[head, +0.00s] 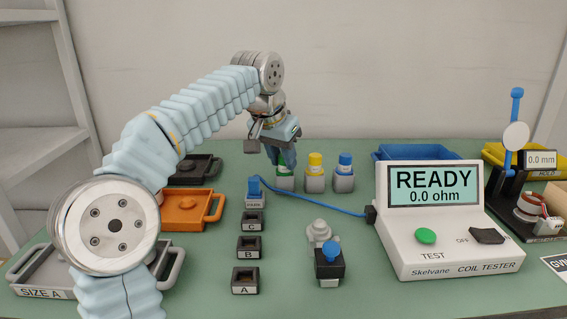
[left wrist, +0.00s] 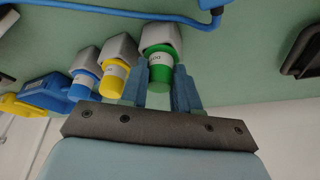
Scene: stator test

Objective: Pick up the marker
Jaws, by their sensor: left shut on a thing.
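A green marker (head: 284,172) stands in a grey holder at the back middle of the bench, mostly hidden behind my left gripper (head: 283,158) in the head view. In the left wrist view the green marker (left wrist: 161,62) sits between the two blue fingers of my left gripper (left wrist: 162,82), which is shut on it. Its other end is at the grey holder (left wrist: 160,33); I cannot tell whether it is lifted at all. A yellow marker (head: 315,161) and a blue marker (head: 345,161) stand in grey holders to the right. My right gripper is not in view.
A coil tester (head: 440,245) reading READY stands at the right, its blue cable (head: 310,202) running to a blue probe (head: 254,189). Black blocks (head: 246,285) stand in front. An orange tray (head: 182,225) is at the left and a blue bin (head: 420,153) behind the tester.

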